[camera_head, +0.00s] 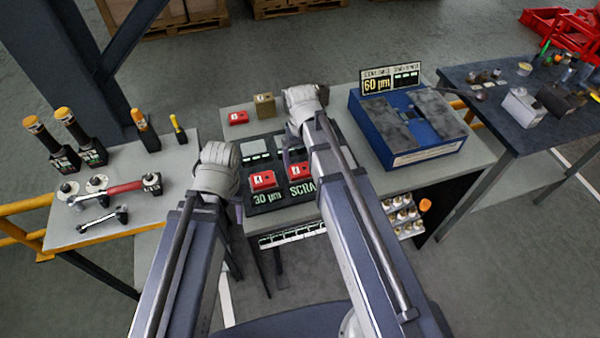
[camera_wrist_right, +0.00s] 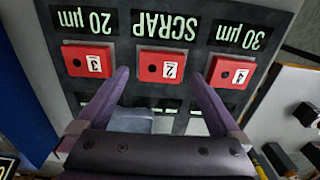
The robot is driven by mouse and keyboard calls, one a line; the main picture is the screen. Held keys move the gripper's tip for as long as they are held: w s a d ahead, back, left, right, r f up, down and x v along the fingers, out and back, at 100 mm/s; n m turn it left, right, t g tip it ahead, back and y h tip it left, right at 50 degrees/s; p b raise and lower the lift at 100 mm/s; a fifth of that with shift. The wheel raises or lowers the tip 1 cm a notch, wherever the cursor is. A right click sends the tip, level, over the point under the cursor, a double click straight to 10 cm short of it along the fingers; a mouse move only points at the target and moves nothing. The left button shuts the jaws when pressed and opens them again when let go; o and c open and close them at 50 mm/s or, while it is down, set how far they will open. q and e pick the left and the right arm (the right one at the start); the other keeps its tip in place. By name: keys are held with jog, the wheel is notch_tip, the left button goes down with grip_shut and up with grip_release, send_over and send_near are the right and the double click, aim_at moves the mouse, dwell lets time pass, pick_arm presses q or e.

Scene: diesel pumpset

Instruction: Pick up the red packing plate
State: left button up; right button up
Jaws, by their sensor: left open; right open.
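Several small red plates are in view. In the head view, red plate 4 (camera_head: 262,180) lies on the 30 µm field of a dark sorting board (camera_head: 262,205), and another red plate (camera_head: 299,171) lies on the SCRAP field. A third red plate (camera_head: 238,117) lies behind the board. The right wrist view shows plates 3 (camera_wrist_right: 88,61), 2 (camera_wrist_right: 166,64) and 4 (camera_wrist_right: 230,72) on the 20 µm, SCRAP and 30 µm fields. My right gripper (camera_wrist_right: 160,76) is open, its fingertips near either side of plate 2. My left gripper (camera_head: 239,203) is open beside the board's left edge, partly hidden.
A brass-coloured block (camera_head: 265,105) stands behind the board. A blue case (camera_head: 410,130) with a 60 µm display (camera_head: 391,79) fills the table's right. A left table (camera_head: 130,215) holds a red-handled tool (camera_head: 110,190) and bottles. A dark table (camera_head: 530,125) stands at the far right.

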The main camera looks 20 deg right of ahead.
aim_at(300, 169)
jog(key=shift+w+a+f+b, duration=0.1)
jog(key=shift+w+f+b, duration=0.15)
jog(key=shift+f+b, duration=1.1)
jog(key=shift+w+a+f+b, duration=0.1)
jog(key=shift+w+f+b, duration=0.1)
jog(key=shift+f+b, duration=1.1)
jog(key=shift+r, duration=0.1)
jog(key=shift+c, duration=0.2)
grip_shut()
jog(key=shift+r, duration=0.1)
notch_tip(300, 169, up, 10)
jog(key=p, duration=1)
